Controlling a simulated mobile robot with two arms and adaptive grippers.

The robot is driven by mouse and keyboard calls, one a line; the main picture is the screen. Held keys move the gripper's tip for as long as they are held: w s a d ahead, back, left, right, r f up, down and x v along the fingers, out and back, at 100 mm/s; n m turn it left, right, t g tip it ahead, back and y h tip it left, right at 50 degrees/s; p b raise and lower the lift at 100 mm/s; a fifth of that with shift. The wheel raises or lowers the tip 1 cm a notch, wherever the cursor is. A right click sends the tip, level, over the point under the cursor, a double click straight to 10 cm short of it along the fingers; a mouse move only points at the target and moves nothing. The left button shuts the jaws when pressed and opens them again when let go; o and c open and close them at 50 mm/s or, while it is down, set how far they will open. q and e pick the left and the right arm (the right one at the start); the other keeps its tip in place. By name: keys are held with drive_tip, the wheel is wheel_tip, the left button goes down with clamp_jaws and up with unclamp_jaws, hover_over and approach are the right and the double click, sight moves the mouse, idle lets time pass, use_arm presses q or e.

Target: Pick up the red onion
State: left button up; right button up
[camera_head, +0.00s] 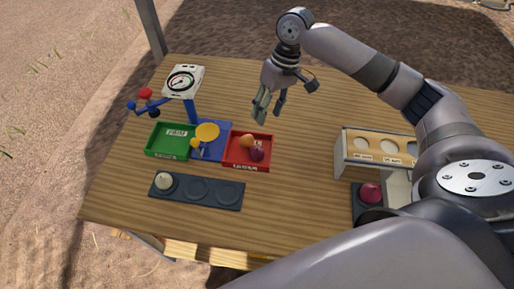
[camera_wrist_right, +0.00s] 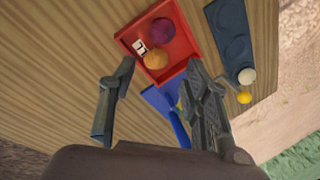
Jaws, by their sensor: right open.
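A dark red-purple onion (camera_head: 257,154) lies in the red tray (camera_head: 238,164) beside an orange-brown onion (camera_head: 246,141). In the right wrist view the same dark red-purple onion (camera_wrist_right: 163,30) and orange-brown onion (camera_wrist_right: 155,58) show in the red tray (camera_wrist_right: 190,44). Another reddish-pink onion (camera_head: 370,192) sits on a dark tray at the right, partly behind my arm. My right gripper (camera_head: 269,110) is open and empty, above the table and behind the red tray. In the right wrist view its fingers (camera_wrist_right: 161,68) are spread apart. My left gripper is not in view.
A green tray (camera_head: 170,152) stands left of the red tray, with a blue scale (camera_head: 183,82) behind. A dark tray with round recesses (camera_head: 230,205) holds a white onion (camera_head: 164,181) in front. A cream rack (camera_head: 375,175) stands right. The table's back middle is clear.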

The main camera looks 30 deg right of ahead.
drive_tip(key=p, duration=0.1)
hover_over(257, 147)
drive_tip(key=d, duration=0.1)
wheel_tip(257, 147, down, 9)
drive_tip(key=shift+w+d+r, duration=0.1)
drive_tip(key=shift+d+r, duration=0.05)
drive_tip(key=shift+f, duration=0.5)
drive_tip(key=x, duration=0.1)
drive_tip(key=p+x, duration=0.1)
drive_tip(key=x, duration=0.1)
drive_tip(key=shift+s+a+f, duration=0.25)
drive_tip(key=shift+a, duration=0.05)
drive_tip(key=shift+f, duration=0.4)
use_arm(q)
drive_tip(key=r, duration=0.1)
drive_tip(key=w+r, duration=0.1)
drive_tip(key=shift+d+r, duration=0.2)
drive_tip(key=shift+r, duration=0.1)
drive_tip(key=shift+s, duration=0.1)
use_arm(e)
drive_tip(key=c, duration=0.8)
